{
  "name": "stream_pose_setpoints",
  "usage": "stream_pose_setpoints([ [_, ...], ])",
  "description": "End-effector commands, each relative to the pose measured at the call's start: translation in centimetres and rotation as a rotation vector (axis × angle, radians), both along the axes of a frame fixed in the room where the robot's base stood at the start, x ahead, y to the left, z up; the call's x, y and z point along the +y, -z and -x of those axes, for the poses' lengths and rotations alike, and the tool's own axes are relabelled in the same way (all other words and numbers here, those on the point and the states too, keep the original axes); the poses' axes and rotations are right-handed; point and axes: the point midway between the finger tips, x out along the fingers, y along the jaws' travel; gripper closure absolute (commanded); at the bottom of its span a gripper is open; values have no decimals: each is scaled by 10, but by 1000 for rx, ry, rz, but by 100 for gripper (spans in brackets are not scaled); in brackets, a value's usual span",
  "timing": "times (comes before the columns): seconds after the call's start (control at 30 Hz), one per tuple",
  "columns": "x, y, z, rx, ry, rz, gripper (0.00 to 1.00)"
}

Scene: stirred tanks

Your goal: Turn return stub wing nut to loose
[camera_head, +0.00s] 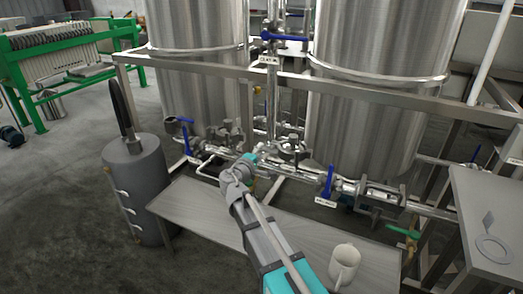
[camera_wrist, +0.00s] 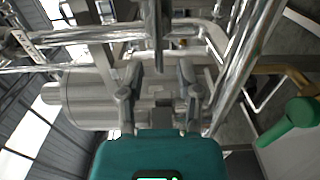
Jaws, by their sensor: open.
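In the wrist view my gripper (camera_wrist: 160,74) has its two dark fingers apart, one on each side of a narrow metal pipe fitting (camera_wrist: 158,30). I cannot tell whether either finger touches it. No wing nut can be made out clearly; small metal parts lie between the fingers, partly hidden by them and by the teal gripper body. In the head view my arm reaches to the pipework (camera_head: 292,150) in front of the two steel tanks, and the fingers are hidden behind my wrist.
Blue-handled valves (camera_head: 328,183) and a green lever (camera_head: 403,231) sit along the pipes; a green handle (camera_wrist: 290,120) is at right in the wrist view. A grey cylinder (camera_head: 140,185) stands left, and a frame rail (camera_head: 350,90) crosses above.

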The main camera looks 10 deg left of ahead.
Motion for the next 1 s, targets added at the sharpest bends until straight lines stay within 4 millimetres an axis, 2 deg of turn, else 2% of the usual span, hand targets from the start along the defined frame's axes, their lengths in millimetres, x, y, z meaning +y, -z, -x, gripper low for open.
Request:
stream_pose_setpoints([
  [0.5, 27, 0, 76, 0, -2, 0, 56],
  [0.7, 32, 0, 90, 0, -1, 0, 56],
  [1.0, 34, 0, 93, 0, 0, 0, 56],
])
